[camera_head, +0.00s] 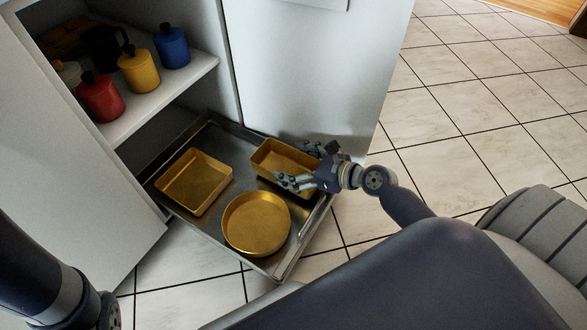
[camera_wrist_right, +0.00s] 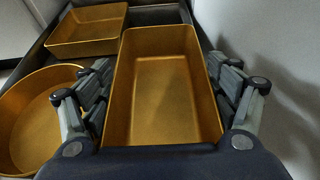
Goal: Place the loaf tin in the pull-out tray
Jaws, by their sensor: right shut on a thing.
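The loaf tin (camera_head: 274,156) is a gold, deep rectangular tin at the right side of the pull-out tray (camera_head: 216,228). In the right wrist view the loaf tin (camera_wrist_right: 164,100) lies lengthwise between the fingers. My right gripper (camera_head: 295,180) is shut on it, with fingers along both long sides. The tin looks upright and over or in the tray; its underside is hidden, so I cannot tell whether it touches the tray floor. My left arm (camera_head: 45,270) shows at the lower left, but its gripper is out of view.
A gold square pan (camera_head: 194,182) and a gold round pan (camera_head: 256,223) lie in the tray left of and in front of the loaf tin. A shelf above holds red (camera_head: 100,98), yellow (camera_head: 138,70) and blue (camera_head: 172,47) jars. A cabinet door (camera_head: 310,75) stands behind.

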